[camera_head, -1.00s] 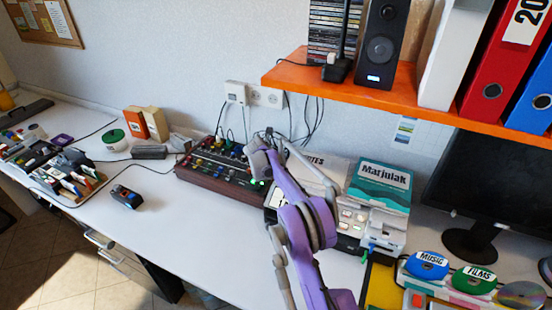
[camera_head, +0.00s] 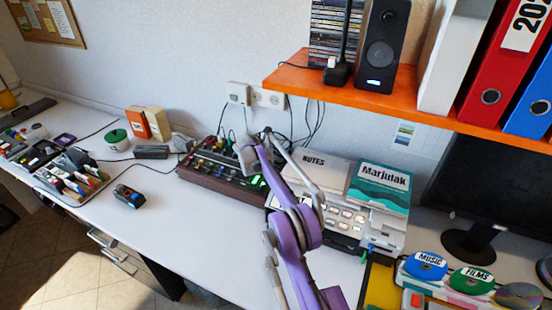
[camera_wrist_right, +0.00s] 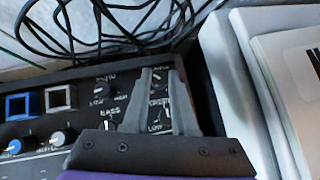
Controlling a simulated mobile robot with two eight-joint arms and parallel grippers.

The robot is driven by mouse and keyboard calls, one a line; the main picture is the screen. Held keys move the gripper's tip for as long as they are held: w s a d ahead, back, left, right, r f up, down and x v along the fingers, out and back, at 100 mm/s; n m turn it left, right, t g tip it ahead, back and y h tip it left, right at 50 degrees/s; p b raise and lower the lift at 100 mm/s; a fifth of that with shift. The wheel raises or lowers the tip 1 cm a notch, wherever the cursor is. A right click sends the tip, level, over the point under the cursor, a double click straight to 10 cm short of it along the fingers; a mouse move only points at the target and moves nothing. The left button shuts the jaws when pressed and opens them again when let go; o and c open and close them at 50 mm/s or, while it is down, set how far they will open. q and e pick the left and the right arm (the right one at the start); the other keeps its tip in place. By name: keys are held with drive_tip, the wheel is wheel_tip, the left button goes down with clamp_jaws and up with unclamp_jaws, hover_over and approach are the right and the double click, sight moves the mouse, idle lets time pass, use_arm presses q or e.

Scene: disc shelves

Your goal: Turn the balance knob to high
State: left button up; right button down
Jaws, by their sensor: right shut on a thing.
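The dark mixer box (camera_head: 222,170) with wooden sides stands on the desk against the wall, with rows of small knobs and buttons on top. My right gripper (camera_head: 248,158) is over its right end, partly hidden by my purple arm. In the right wrist view the two grey fingers (camera_wrist_right: 162,75) reach down onto the mixer's panel (camera_wrist_right: 85,112), a small gap between them. They are shut on a knob, which the fingers mostly hide; I cannot read its name or setting. Nearby knobs carry LOW and HIGH marks, and one label reads BASS. My left gripper is not in view.
A pale machine (camera_head: 345,222) and a teal box (camera_head: 382,186) stand just right of the mixer. Black cables (camera_wrist_right: 110,22) lie behind it. An orange shelf (camera_head: 400,101) overhangs at the upper right. The desk in front of the mixer is mostly clear.

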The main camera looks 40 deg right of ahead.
drive_tip(key=c, duration=1)
unclamp_jaws()
drive_tip(key=v, duration=1.1)
drive_tip(key=shift+b, duration=0.3)
drive_tip(key=shift+f, duration=0.1)
